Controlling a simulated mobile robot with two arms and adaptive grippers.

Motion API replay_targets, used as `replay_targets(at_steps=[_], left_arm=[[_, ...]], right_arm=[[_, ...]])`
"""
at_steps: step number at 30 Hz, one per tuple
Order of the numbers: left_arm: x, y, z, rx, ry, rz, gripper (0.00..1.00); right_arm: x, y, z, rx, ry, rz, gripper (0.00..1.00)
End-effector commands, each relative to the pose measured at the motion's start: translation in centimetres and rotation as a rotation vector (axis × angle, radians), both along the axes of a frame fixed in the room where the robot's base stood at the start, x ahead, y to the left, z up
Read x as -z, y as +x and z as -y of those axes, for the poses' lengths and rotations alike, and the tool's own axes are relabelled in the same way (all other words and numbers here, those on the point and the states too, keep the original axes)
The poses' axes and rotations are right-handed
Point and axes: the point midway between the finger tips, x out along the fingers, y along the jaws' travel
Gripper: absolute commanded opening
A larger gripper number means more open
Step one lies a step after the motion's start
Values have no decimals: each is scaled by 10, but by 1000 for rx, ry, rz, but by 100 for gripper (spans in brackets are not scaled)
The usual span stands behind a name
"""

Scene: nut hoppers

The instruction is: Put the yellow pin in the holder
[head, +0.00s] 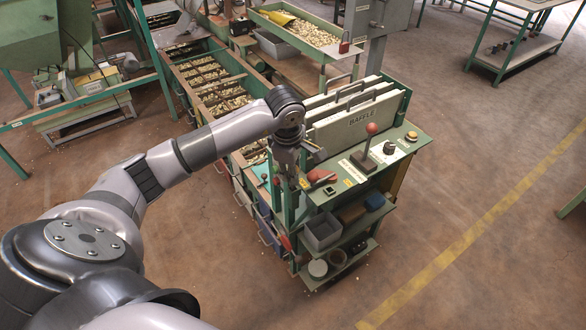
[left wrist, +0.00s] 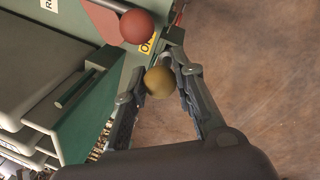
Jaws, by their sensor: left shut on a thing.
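The yellow pin (left wrist: 159,82) shows in the left wrist view as a dull yellow ball between my fingertips. Its shaft is hidden from this angle. My left gripper (left wrist: 156,84) is shut on it. In the head view my left gripper (head: 302,178) is at the near left edge of the green control panel (head: 395,160), by a red-handled lever (head: 320,175). In the left wrist view a red ball knob (left wrist: 137,27) is just beyond the pin. I cannot make out which part is the holder. My right gripper is not in view.
A red-knobbed upright lever (head: 372,128) and a brass-coloured knob (head: 411,136) stand on the panel. White baffle plates (head: 345,120) rise behind. A grey bin (head: 322,232) sits on the shelf below. Nut-filled hoppers (head: 205,75) run behind my arm.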

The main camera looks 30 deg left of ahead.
Motion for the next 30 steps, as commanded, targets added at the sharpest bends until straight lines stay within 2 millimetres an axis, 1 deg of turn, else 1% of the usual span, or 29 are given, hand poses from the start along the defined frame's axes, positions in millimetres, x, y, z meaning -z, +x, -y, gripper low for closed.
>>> replay_targets(at_steps=[14,23,24,30], left_arm=[[15,0,0,0,1,0,0],[16,0,0,0,1,0,0],[16,0,0,0,1,0,25],[16,0,0,0,0,0,39]], right_arm=[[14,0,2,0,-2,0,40],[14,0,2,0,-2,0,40],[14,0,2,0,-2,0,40],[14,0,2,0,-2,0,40]])
